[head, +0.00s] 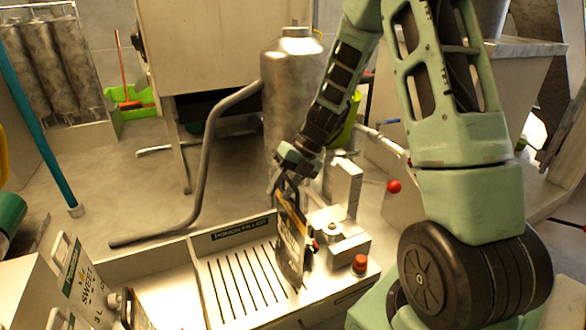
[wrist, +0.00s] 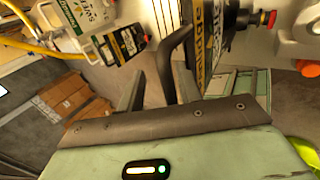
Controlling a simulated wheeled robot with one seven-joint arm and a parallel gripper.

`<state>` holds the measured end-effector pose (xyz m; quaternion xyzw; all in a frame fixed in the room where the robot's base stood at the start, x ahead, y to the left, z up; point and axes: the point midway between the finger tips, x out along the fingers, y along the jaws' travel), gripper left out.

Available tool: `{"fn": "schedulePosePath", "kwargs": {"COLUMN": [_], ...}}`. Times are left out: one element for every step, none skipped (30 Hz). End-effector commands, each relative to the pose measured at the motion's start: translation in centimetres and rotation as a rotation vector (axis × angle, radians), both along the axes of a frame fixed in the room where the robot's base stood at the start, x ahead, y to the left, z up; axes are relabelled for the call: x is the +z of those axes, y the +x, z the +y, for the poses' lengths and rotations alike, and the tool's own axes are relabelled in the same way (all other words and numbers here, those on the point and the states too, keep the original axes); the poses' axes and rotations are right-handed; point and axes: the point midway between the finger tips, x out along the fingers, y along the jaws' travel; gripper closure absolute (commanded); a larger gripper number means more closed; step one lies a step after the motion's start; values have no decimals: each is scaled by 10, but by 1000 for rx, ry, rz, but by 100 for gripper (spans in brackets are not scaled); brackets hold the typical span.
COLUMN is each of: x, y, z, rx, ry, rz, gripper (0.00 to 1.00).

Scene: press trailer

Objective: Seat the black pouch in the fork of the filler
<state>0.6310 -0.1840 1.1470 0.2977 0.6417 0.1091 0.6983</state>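The black pouch (head: 291,246), with yellow and white print, stands nearly upright over the right part of the slotted tray, against the filler's (head: 240,229) metal head block (head: 342,240). The fork is hidden behind the pouch, so I cannot tell whether the pouch sits in it. My gripper (head: 286,183) is at the pouch's top edge. In the wrist view, the two fingers (wrist: 158,88) are apart with floor showing between them. The pouch (wrist: 204,45) shows beside the right finger, not clearly between the fingers.
A red knob (head: 360,263) is on the filler's front right. White jugs (head: 82,278) stand at the lower left. A bent metal pipe (head: 207,165) and a steel tank (head: 291,85) are behind. The slotted tray (head: 228,280) is clear left of the pouch.

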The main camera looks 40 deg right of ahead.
Motion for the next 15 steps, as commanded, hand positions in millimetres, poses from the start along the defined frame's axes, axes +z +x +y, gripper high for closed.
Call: {"fn": "schedulePosePath", "kwargs": {"x": [4,8,13,18,23,30,36,42,50,55,61,69,75,81,89], "y": [0,0,-1,-2,-3,-4,-5,-7,-8,-9,-10,-12,-13,-14,-15], "z": [-3,-6,-9,-12,-16,-20,-24,-28,-33,-37,-41,-46,-50,-54,-58], "rx": [-1,-2,-3,-3,-2,-2,-3,-2,-2,-3,-2,-2,-2,-4,-3], "ry": [-2,-3,-2,-3,-5,-4,-4,-5,-4,-5,-4,-4,-5,-5,-4], "rz": [-3,-4,-5,-5,-6,-7,-7,-6,-7,-7,-6,-6,-6,-6,-7], "gripper": [65,65,65,65,65,65,65,65,65,65,65,65,65,65,65]}}
